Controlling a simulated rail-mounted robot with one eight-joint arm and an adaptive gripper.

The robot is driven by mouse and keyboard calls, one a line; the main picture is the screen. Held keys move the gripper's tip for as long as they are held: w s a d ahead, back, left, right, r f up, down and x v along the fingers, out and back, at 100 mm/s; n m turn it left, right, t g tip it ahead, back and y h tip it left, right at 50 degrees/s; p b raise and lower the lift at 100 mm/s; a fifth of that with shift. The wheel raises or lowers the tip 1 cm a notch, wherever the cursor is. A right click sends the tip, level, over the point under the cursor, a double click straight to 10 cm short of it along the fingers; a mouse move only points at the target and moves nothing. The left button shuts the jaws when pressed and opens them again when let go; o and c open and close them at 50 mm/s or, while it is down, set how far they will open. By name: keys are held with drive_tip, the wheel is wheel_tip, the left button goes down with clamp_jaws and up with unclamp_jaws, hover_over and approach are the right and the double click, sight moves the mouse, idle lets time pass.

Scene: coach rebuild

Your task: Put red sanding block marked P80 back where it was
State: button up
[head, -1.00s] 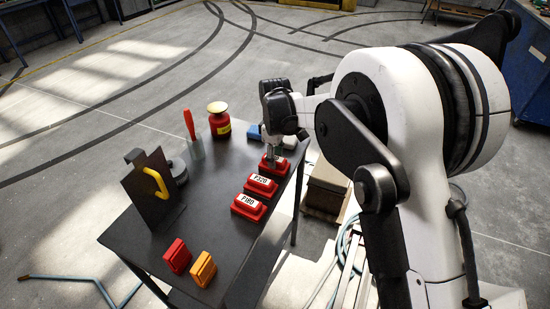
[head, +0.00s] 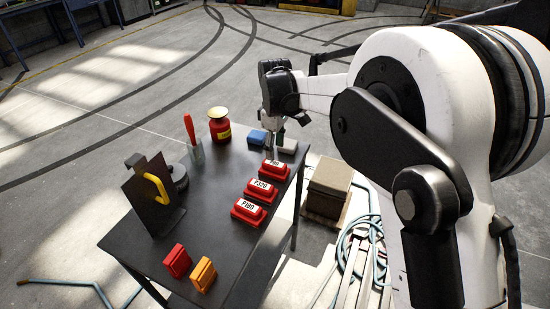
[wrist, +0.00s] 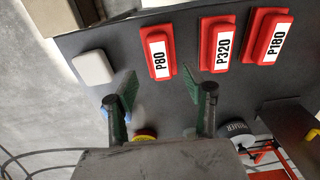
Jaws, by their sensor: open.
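The red sanding block marked P80 (head: 275,169) lies flat on the dark table, label up, at the far end of a row with the P320 block (head: 262,189) and the P180 block (head: 248,211). The wrist view also shows P80 (wrist: 158,52), P320 (wrist: 221,42) and P180 (wrist: 268,36), apart from each other. My gripper (head: 276,147) is above the table just beyond P80. In the wrist view its green-padded fingers (wrist: 160,88) are spread and empty, with P80 clear of them.
A blue block (head: 257,137) and a light grey block (head: 287,146) lie near my gripper. A red can (head: 219,125), a screwdriver in a cup (head: 194,150) and a dark stand with a yellow handle (head: 155,190) stand left. Red (head: 177,261) and orange (head: 203,273) blocks sit at the front.

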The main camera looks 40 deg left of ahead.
sight(277, 164)
wheel_tip(277, 164, up, 5)
drive_tip(key=shift+r, duration=0.1)
idle(0.3)
drive_tip(key=w+d+r+m+t, duration=0.1)
drive_tip(key=d+r+m, duration=0.3)
drive_tip(key=d, duration=0.7)
drive_tip(key=d+r+m+t+y, duration=0.1)
drive_tip(key=d+r+m, duration=0.1)
drive_tip(key=d+r, duration=0.65)
drive_tip(key=w+d+r+m+t, duration=0.1)
drive_tip(key=d+r+m, duration=0.15)
drive_tip(key=d, duration=1.15)
drive_tip(key=s+d+m+t, duration=0.1)
drive_tip(key=s+d+m, duration=0.25)
drive_tip(key=d, duration=0.35)
drive_tip(key=s+d+m+t, duration=0.15)
drive_tip(key=s+d, duration=0.25)
drive_tip(key=d, duration=0.4)
drive_tip(key=s+d+f+m+t, duration=0.1)
drive_tip(key=s+d+f+m, duration=0.2)
drive_tip(key=s+d, duration=0.2)
drive_tip(key=s+d+f+m+h, duration=0.1)
drive_tip(key=s+d+f+m, duration=0.2)
drive_tip(key=s+d, duration=0.3)
drive_tip(key=shift+d+m+t, duration=0.35)
drive_tip(key=shift+d+m, duration=0.1)
drive_tip(key=shift+d, duration=0.05)
